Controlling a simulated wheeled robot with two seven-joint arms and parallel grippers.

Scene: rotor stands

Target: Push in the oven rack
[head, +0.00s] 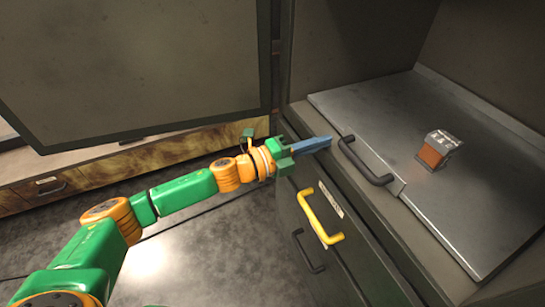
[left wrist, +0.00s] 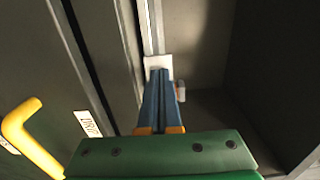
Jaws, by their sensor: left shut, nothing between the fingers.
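The oven rack (head: 420,130) is a flat grey metal sheet lying in the open compartment at the right of the head view. A dark curved handle (head: 366,164) is on its front edge. My left gripper (head: 328,143) reaches in from the left, with its blue fingers shut and empty. In the head view its tips are just left of the handle's far end; I cannot tell whether they touch. In the left wrist view the shut fingers (left wrist: 159,100) point at a pale edge piece (left wrist: 157,62). My right gripper is not in view.
A small orange and dark box (head: 437,150) sits on the rack. Below are a yellow handle (head: 318,218) and a dark handle (head: 308,251) on the cabinet front. A large open door panel (head: 130,65) stands at upper left. The floor (head: 215,255) below my arm is clear.

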